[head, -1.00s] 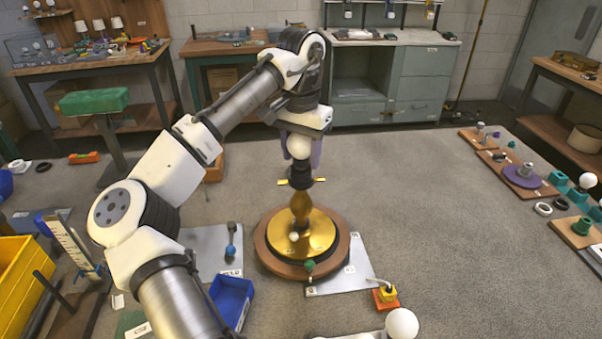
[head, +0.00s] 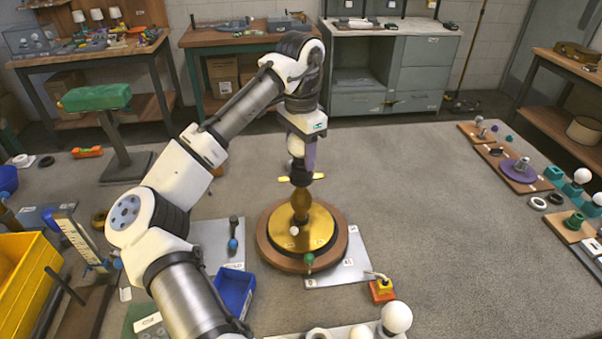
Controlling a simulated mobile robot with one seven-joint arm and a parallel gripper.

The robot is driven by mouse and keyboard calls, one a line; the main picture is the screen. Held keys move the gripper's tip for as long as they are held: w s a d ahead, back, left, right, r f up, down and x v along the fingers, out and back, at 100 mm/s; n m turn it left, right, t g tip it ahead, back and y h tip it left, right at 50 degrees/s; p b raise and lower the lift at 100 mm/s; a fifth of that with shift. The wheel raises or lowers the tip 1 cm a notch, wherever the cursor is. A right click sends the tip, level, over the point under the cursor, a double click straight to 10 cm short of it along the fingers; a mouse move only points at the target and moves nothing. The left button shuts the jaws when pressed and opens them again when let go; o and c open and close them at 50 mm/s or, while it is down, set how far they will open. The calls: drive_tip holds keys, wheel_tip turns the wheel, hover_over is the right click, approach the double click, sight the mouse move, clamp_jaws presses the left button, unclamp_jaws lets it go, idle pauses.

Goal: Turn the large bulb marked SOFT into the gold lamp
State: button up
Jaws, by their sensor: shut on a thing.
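The gold lamp (head: 302,205) stands upright on a round gold base on a wooden disc, with a dark socket (head: 301,173) at its top. My gripper (head: 304,158) points down over the socket and is shut on a white bulb (head: 294,146). The bulb sits in line with the socket. I cannot tell how deep its base is in it. Small yellow tabs (head: 318,176) stick out beside the socket.
A large white globe bulb (head: 397,317) stands on a rack at the front. A yellow crate (head: 24,278) is at the left.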

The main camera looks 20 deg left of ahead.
drive_tip(key=shift+f, duration=0.1)
drive_tip(key=m, duration=0.3)
drive_tip(key=shift+m, duration=0.4)
drive_tip(key=m, duration=0.3)
drive_tip(key=shift+m, duration=0.3)
drive_tip(key=m, duration=0.6)
drive_tip(key=shift+m, duration=0.5)
drive_tip(key=m, duration=0.6)
drive_tip(key=shift+w+d+f, duration=0.1)
